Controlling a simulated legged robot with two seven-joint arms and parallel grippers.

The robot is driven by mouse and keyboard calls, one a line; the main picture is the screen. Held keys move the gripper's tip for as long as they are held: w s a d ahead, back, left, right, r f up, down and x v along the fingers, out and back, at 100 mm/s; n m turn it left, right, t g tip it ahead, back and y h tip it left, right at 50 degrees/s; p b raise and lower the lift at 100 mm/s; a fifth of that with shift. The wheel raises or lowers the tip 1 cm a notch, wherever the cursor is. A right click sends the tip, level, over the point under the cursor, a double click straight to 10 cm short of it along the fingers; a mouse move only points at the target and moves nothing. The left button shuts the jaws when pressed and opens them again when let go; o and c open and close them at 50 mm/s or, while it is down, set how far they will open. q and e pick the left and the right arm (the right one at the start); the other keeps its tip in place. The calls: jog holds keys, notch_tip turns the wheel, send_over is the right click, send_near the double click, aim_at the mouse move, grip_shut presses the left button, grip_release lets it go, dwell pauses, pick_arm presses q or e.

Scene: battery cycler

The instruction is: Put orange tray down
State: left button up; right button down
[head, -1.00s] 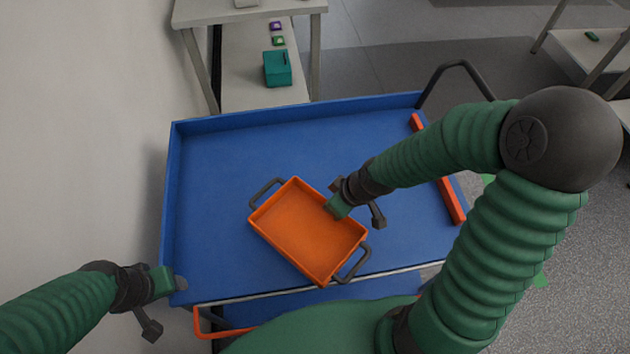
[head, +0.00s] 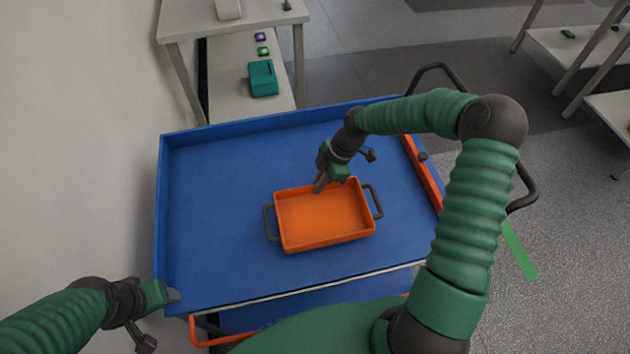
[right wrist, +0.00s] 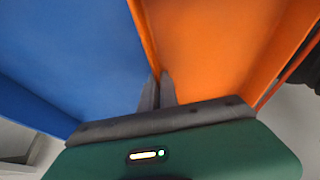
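The orange tray (head: 324,222), a shallow box with a dark handle at each end, is over the blue cart top (head: 215,220). I cannot tell whether its base touches the surface. My right gripper (head: 321,184) is at the tray's far wall. In the right wrist view the gripper fingers (right wrist: 159,92) are close together on either side of the wall of the orange tray (right wrist: 200,45). My left gripper (head: 173,296) is at the cart's near left corner, away from the tray; its finger opening is not clear.
The cart has raised blue edges, an orange bar (head: 422,170) at the right and a black handle (head: 436,72). Blue surface is free left of the tray. A table (head: 228,28) with a teal box (head: 263,78) below stands beyond. A wall is at the left.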

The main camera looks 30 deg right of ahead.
jog(key=w, duration=0.3)
jog(key=shift+w+d+f, duration=0.25)
jog(key=shift+w+d, duration=0.1)
jog(key=shift+f, duration=1.65)
jog(key=c, duration=1.6)
grip_release()
jog(key=shift+s, duration=0.1)
jog(key=shift+c, duration=0.2)
jog(key=shift+r, duration=0.1)
